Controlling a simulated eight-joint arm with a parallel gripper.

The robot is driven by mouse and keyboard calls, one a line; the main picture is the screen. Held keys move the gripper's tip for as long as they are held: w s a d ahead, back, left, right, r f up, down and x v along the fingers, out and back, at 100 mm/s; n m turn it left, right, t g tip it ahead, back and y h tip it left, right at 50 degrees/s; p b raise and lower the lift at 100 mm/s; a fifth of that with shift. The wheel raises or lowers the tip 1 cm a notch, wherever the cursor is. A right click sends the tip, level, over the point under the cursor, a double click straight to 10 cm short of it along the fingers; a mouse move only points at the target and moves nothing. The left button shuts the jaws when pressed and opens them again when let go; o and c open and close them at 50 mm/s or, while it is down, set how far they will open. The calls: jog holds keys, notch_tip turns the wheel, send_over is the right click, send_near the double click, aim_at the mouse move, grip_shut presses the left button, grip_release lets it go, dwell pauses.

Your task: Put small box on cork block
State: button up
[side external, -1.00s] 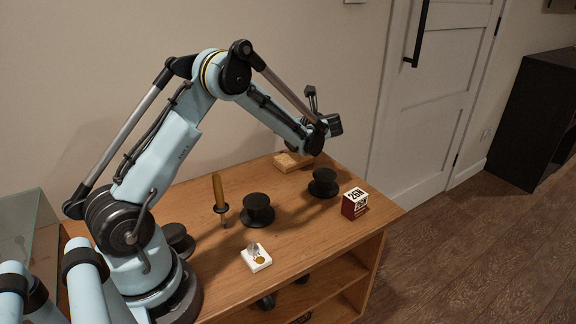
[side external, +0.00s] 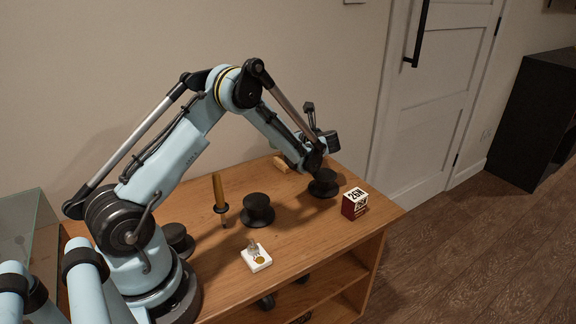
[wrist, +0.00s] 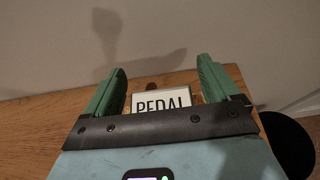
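A small white-faced box lettered "PEDAL" (wrist: 160,101) shows between the fingers in the wrist view, its lower part hidden behind my gripper's dark bar. Tan material shows at its sides; I cannot tell whether it rests on this. A tan block (side external: 282,164), likely the cork block, lies at the back of the table in the side view, partly hidden by my arm. My gripper (wrist: 162,82) has its green fingers spread, with gaps to the white box. In the side view its end (side external: 317,168) is over the back right of the table, and its fingers are hard to make out.
A black spool-like stand (side external: 323,188) is close by my gripper, and another (side external: 257,212) stands mid-table. A red-and-white box (side external: 354,204) stands near the right edge. A screwdriver (side external: 218,192) stands upright. A small white tray (side external: 256,262) lies in front. The wall is behind.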

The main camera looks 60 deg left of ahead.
jog(key=shift+r, duration=0.2)
jog(key=s+d+r+n+t+h, duration=0.1)
jog(key=d+r+n+h, duration=0.1)
jog(key=d+r, duration=0.35)
jog(key=s+d+r+n+t+h, duration=0.1)
jog(key=s+d+r+n, duration=0.15)
jog(key=d, duration=0.65)
jog(key=s+d+r+n+t+h, duration=0.1)
jog(key=s+d+n+t+h, duration=0.4)
jog(key=s+d+n+h, duration=0.5)
jog(key=s+d+n, duration=0.3)
jog(key=d, duration=0.1)
jog(key=shift+s+r, duration=0.3)
